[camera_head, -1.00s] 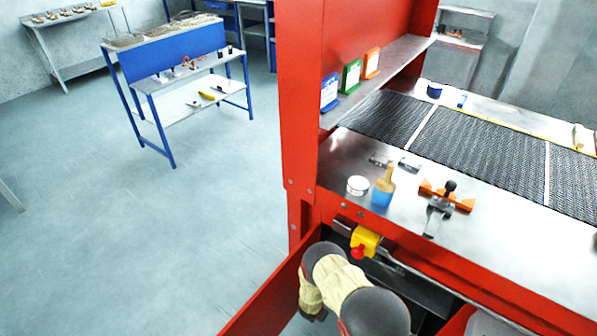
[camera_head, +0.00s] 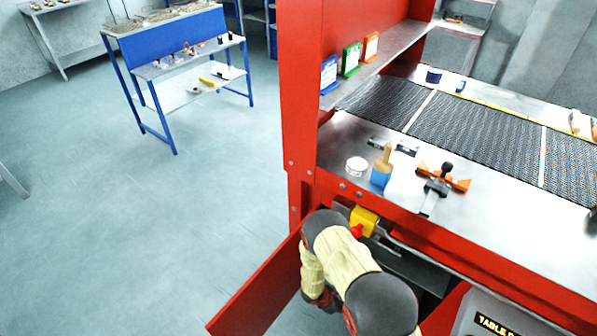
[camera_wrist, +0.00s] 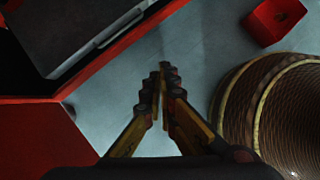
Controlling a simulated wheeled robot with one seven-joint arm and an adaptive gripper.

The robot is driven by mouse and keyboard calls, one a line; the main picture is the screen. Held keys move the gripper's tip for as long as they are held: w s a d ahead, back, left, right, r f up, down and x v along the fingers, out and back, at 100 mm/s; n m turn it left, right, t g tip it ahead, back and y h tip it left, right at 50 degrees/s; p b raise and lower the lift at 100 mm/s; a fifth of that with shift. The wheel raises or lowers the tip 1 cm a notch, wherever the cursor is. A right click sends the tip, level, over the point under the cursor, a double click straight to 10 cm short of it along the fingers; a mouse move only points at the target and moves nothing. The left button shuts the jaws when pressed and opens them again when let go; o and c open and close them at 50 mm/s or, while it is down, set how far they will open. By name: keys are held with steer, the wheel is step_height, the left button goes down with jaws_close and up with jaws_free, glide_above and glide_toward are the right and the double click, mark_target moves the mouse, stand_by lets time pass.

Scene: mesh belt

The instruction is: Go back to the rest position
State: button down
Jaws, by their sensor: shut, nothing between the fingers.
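My gripper (camera_wrist: 162,88) shows in the wrist view, shut with nothing between its fingertips. It points over grey floor, apart from the things around it. In the head view only my bent arm shows, low in front of the red machine (camera_head: 300,110) and beside its open red door (camera_head: 255,285); my gripper is hidden there.
A yellow box with a red button (camera_head: 362,222) is close to my arm. On the steel ledge are a white tin (camera_head: 357,166), a blue-based brush (camera_head: 381,172) and an orange-and-black tool (camera_head: 443,180). A ribbed round thing (camera_wrist: 275,115) is right of my gripper.

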step_height(320, 180, up, 18)
steer(key=d+m+g, duration=0.2)
steer(key=m, duration=0.5)
steer(key=s+r+m+t+y, duration=0.2)
steer(key=s+r+m, duration=0.2)
steer(key=r, duration=1.3)
steer(key=s+a+r+m+t+y, duration=0.1)
steer(key=s+r+m, duration=0.4)
steer(key=r, duration=1.2)
steer(key=s+r+m+t+y, duration=0.3)
steer(key=s+r, duration=0.7)
steer(key=r, duration=0.8)
steer(key=shift+a+m, duration=0.2)
steer(key=shift+m, duration=1)
